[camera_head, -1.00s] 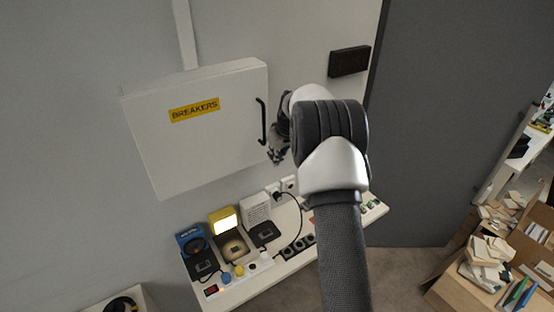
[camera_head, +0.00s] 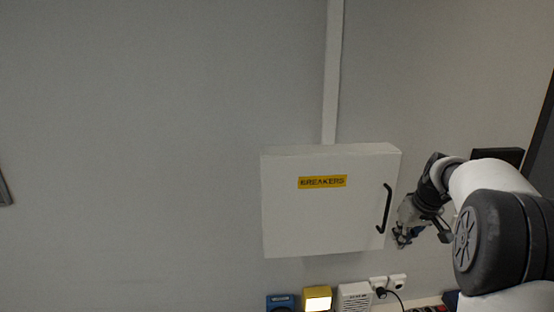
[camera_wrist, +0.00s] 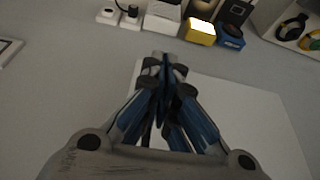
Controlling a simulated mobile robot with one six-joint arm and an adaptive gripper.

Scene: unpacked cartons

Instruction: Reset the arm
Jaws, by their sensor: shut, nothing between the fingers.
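My gripper (camera_head: 402,240) is just right of the breaker box, near its black handle (camera_head: 385,208). In the wrist view my gripper (camera_wrist: 166,62) is shut and empty, its blue-padded fingers together. The white breaker box (camera_head: 320,222) is on the grey wall with its door closed and a yellow BREAKERS label (camera_head: 322,182). In the wrist view a pale panel (camera_wrist: 255,115) lies behind and right of the fingers. My arm is bent in from the right side of the head view.
Below the box stand a blue device (camera_head: 280,303), a lit yellow lamp (camera_head: 317,298) and a white unit (camera_head: 354,296). Wall sockets (camera_head: 397,281) hold a black plug. A white conduit (camera_head: 332,80) runs up the wall.

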